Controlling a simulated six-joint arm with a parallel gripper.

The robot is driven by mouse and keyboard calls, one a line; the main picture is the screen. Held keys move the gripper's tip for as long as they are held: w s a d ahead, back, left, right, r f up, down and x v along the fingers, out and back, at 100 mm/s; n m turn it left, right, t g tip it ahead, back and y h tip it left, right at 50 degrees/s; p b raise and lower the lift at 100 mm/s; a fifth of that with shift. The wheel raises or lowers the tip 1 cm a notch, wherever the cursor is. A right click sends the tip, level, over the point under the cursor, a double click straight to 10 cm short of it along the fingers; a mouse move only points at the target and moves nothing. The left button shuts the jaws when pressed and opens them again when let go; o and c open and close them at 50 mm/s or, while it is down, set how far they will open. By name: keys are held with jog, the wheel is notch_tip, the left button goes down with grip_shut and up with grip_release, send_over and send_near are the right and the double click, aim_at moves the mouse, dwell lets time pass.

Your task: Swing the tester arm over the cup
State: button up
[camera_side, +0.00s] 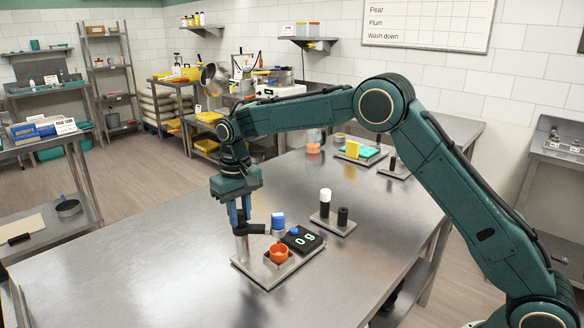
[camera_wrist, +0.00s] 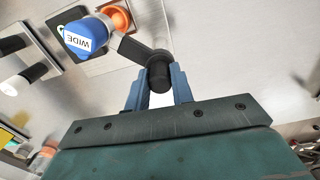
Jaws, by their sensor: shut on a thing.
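The tester arm (camera_side: 257,228) is a black bar on a silver post, with a blue head (camera_side: 278,219) at its end. My gripper (camera_side: 240,213) points down and is shut on the black knob of the tester arm at the pivot end. The wrist view shows the knob (camera_wrist: 159,77) between my two blue fingers (camera_wrist: 158,95), and the blue head marked "WIDE" (camera_wrist: 85,37). The orange cup (camera_side: 278,253) stands upright on a metal base plate (camera_side: 262,272). In the wrist view the head is beside the cup (camera_wrist: 119,17), and the cup's opening is at least partly uncovered.
Farther back is a green tray with a yellow block (camera_side: 352,149). The table's left front is clear.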

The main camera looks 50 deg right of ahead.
aim_at(240, 212)
jog(key=shift+r, duration=0.1)
jog(key=o, duration=1)
jog(key=shift+r, duration=0.1)
notch_tip(240, 212, up, 14)
jog(key=shift+f, duration=0.25)
jog(key=shift+r, duration=0.1)
dwell(0.4)
